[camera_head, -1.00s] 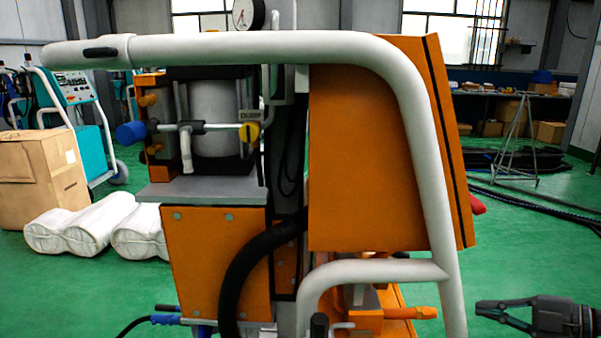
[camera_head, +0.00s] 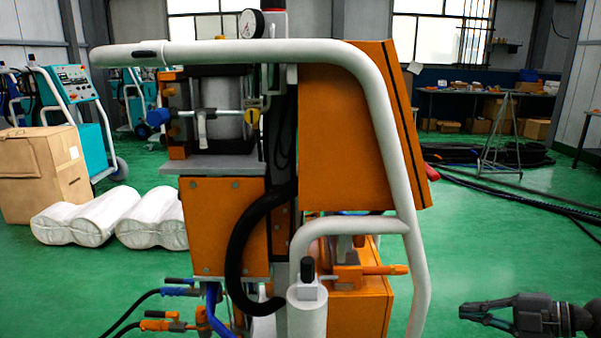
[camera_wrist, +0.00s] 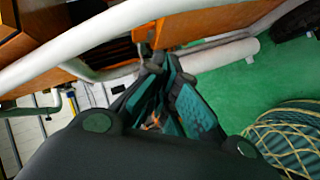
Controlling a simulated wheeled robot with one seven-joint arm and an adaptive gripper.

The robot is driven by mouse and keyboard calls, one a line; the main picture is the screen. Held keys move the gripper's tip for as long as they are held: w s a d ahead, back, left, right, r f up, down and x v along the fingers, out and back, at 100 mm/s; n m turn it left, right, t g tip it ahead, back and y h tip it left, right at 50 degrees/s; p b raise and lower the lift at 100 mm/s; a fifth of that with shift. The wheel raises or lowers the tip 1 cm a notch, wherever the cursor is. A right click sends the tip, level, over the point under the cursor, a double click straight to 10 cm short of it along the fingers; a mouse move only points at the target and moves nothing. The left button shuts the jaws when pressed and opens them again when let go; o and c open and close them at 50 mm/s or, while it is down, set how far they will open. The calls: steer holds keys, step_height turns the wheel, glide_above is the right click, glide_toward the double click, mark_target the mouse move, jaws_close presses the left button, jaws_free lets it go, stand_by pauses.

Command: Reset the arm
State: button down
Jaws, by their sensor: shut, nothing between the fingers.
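My gripper (camera_head: 466,312) is at the lower right of the head view, pointing left, with its fingers shut and empty. It is to the right of the orange foam proportioner (camera_head: 345,140) and apart from its white tube frame (camera_head: 392,135). In the wrist view my gripper's fingers (camera_wrist: 160,64) come together near the top centre, with the white tube frame (camera_wrist: 85,42) and orange panels (camera_wrist: 215,20) beyond and to the left. I cannot tell the exact gap to the frame there.
A cardboard box (camera_head: 45,175) and white rolls (camera_head: 88,218) lie on the green floor at left. Teal machines (camera_head: 88,125) stand behind. Dark hoses (camera_head: 520,195) and a metal stand (camera_head: 500,135) are at right. The floor between proportioner and hoses looks clear.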

steer(key=s+a+f+n+g+h, duration=0.2)
steer(key=a+f+n+h, duration=0.1)
steer(key=f+n, duration=0.5)
steer(key=s+a+f+n+g+h, duration=0.25)
steer(key=a+f+n, duration=0.2)
steer(key=f, duration=0.55)
steer(key=s+a+f+n+g+h, duration=0.2)
steer(key=a+f+n+h, duration=0.1)
steer(key=f+n, duration=0.55)
steer(key=s+a+f+n+g+h, duration=0.1)
steer(key=s+a+f+n, duration=0.1)
steer(key=s+f+n, duration=0.95)
steer(key=s+a+f+n+g+h, duration=0.15)
steer(key=s+f+n, duration=0.5)
steer(key=n, duration=0.95)
step_height(320, 180, up, 19)
steer(key=s+a+p, duration=0.1)
steer(key=p, duration=1.6)
steer(key=shift+s, duration=0.15)
